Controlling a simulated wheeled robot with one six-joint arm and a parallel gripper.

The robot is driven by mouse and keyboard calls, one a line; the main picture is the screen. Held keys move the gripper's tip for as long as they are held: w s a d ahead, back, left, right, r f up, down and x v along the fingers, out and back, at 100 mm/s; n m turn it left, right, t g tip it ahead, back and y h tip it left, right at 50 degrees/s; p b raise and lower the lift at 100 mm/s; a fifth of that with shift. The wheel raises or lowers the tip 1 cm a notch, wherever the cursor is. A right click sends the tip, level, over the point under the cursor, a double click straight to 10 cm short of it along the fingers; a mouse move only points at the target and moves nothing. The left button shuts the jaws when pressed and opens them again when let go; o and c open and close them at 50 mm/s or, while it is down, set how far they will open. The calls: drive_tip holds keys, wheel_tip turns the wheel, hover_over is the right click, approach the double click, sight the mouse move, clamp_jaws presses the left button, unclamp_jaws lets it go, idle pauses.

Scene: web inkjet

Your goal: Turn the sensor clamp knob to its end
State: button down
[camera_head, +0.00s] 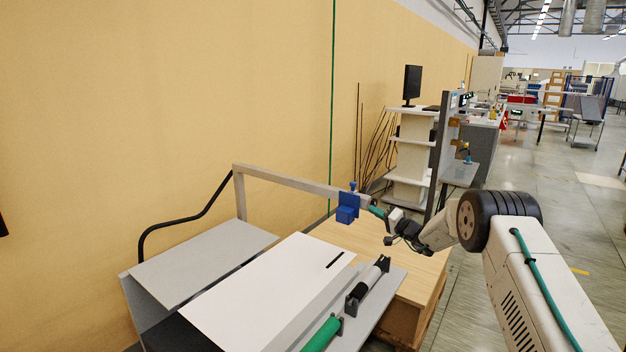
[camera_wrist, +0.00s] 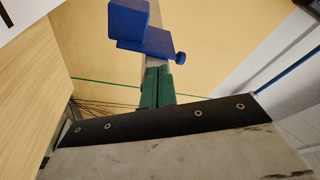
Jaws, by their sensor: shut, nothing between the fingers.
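The blue sensor clamp (camera_head: 347,208) sits on the pale grey bar (camera_head: 290,181) above the printing bench, near the bar's right end. Its small blue knob (camera_head: 352,185) stands up from the top. In the wrist view the clamp (camera_wrist: 150,38) is at the upper middle and its knob (camera_wrist: 180,58) sticks out to the right. My gripper (camera_head: 373,208) has green fingers and is just right of the clamp, below knob height. In the wrist view my gripper (camera_wrist: 159,70) is shut and empty, its tips close to the clamp. I cannot tell whether they touch it.
Below lie a white sheet (camera_head: 265,285), a roller with dark ends (camera_head: 366,285) and a green roller (camera_head: 323,335). A wooden crate (camera_head: 421,276) stands under my arm. A yellow wall (camera_head: 180,100) runs behind. Open floor (camera_head: 580,220) lies to the right.

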drive_tip(key=shift+w+d, duration=0.1)
idle(0.4)
drive_tip(key=shift+w+f, duration=0.1)
drive_tip(key=shift+f, duration=0.15)
drive_tip(key=shift+w+d+f, duration=0.2)
drive_tip(key=shift+w+f, duration=0.05)
drive_tip(key=shift+f, duration=0.2)
drive_tip(key=shift+w+d+f, duration=0.2)
drive_tip(key=shift+f, duration=0.25)
idle(0.4)
drive_tip(key=shift+w+d+v, duration=0.1)
drive_tip(key=shift+d+v, duration=0.05)
drive_tip(key=shift+v, duration=1.35)
drive_tip(key=shift+w+d+v, duration=0.1)
drive_tip(key=shift+w+v, duration=0.05)
drive_tip(key=shift+v, duration=1.3)
